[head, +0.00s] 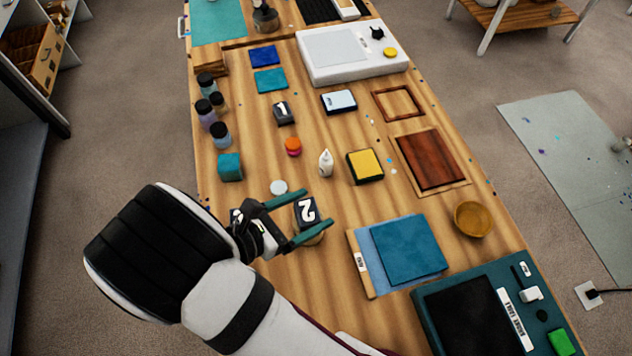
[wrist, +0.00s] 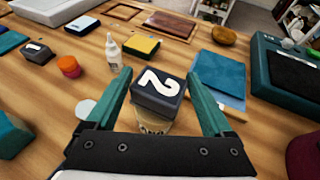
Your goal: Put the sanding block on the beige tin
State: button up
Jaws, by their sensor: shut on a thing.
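A round beige tin (head: 311,238) shows just below the block, mostly hidden by the block and one finger. In the wrist view the tin (wrist: 151,123) is under the block's near edge. I cannot tell whether the block touches the tin.
A white disc (head: 279,187), a white glue bottle (head: 326,163) and a red-orange tin (head: 292,147) stand nearby. A blue sheet stack (head: 407,250) lies to the right. Bare wood lies between these things.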

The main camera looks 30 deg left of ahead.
jog(key=shift+f, duration=0.35)
